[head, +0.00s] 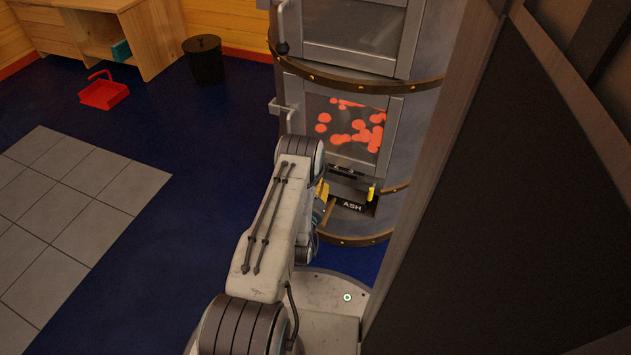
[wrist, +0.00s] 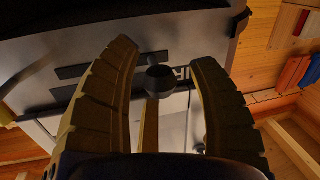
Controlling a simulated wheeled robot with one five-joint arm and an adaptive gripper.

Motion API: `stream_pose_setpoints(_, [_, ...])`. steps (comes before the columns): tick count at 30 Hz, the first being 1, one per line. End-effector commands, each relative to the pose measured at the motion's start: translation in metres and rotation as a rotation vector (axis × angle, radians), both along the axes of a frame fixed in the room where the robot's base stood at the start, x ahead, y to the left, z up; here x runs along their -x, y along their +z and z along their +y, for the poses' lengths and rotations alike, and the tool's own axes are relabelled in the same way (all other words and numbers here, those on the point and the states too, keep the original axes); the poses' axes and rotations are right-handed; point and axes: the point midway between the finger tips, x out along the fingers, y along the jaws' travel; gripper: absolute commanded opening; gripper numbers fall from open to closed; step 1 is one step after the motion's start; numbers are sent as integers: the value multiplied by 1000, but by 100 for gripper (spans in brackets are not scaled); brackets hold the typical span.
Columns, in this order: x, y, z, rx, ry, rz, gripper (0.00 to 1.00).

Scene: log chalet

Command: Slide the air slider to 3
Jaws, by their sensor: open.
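The air slider's dark round knob (wrist: 160,79) shows in the wrist view, on the stove's metal front by a dark slot. Part of a label reading "IR" shows just behind it. My gripper (wrist: 164,56) is open, with one finger on each side of the knob. I cannot tell whether either finger touches it. No scale number is readable, so the slider's setting cannot be told. In the head view the stove (head: 425,150) stands ahead, and my arm hides most of the gripper and the knob.
The stove's glass door (head: 345,128) shows glowing red embers above the slider area. A yellow handle (head: 370,193) stands out near the "ASH" label (head: 352,206). A large dark panel (head: 530,220) fills the right side. Open blue floor (head: 190,200) lies to the left.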

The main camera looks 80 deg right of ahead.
Motion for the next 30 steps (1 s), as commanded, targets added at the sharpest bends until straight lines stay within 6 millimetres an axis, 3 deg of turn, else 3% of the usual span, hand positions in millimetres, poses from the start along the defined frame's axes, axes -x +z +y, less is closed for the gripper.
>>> stream_pose_setpoints(10, [0, 0, 0, 0, 0, 0, 55])
stream_pose_setpoints(27, [0, 0, 0, 0, 0, 0, 4])
stream_pose_setpoints(30, [0, 0, 0, 1, 0, 0, 0])
